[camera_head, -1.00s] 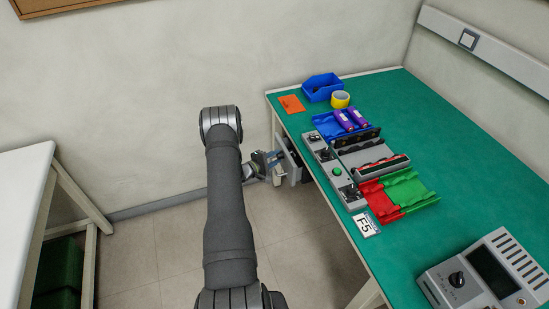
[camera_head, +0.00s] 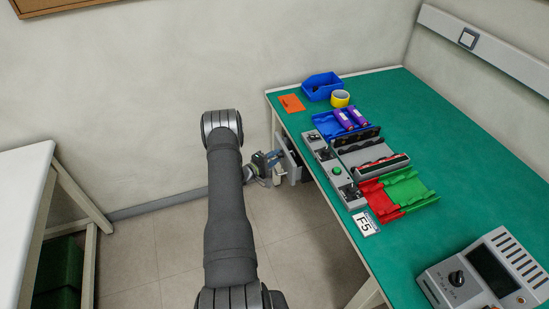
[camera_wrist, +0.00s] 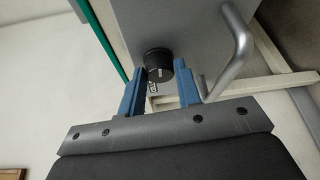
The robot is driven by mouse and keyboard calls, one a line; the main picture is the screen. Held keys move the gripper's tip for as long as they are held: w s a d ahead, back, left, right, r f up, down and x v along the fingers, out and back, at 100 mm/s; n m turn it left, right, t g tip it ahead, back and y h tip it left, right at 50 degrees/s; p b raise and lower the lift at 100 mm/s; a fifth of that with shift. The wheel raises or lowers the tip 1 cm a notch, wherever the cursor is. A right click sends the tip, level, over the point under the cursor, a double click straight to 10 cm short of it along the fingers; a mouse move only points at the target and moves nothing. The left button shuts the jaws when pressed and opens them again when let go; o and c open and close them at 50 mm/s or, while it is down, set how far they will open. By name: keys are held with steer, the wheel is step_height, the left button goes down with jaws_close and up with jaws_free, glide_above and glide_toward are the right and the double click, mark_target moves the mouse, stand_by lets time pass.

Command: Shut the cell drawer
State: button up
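The grey drawer front (camera_wrist: 185,25) fills the upper middle of the wrist view. It carries a round black knob (camera_wrist: 158,64) and a silver bar handle (camera_wrist: 238,55) to the right. The drawer (camera_head: 290,160) shows in the head view below the near left edge of the bench, partly hidden; how far it stands out is hard to tell. My gripper (camera_wrist: 160,75) faces this front with its two blue fingers apart. The knob shows between the fingertips, with no clear grip on it. In the head view my gripper (camera_head: 266,163) is just left of the drawer.
The green-topped bench (camera_head: 460,170) holds a blue bin (camera_head: 322,86), yellow tape (camera_head: 340,98), a grey fixture with a green button (camera_head: 337,170), red and green trays (camera_head: 408,190) and a meter (camera_head: 490,270). A white table (camera_head: 25,190) stands at left. Floor between is clear.

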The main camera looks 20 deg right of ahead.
steer(key=o, duration=0.4)
steer(key=shift+c, duration=0.2)
steer(key=shift+a, duration=0.1)
steer(key=v, duration=1.7)
steer(key=shift+s, duration=0.15)
steer(key=shift+a+r, duration=0.1)
steer(key=x, duration=1.7)
steer(key=shift+d, duration=0.2)
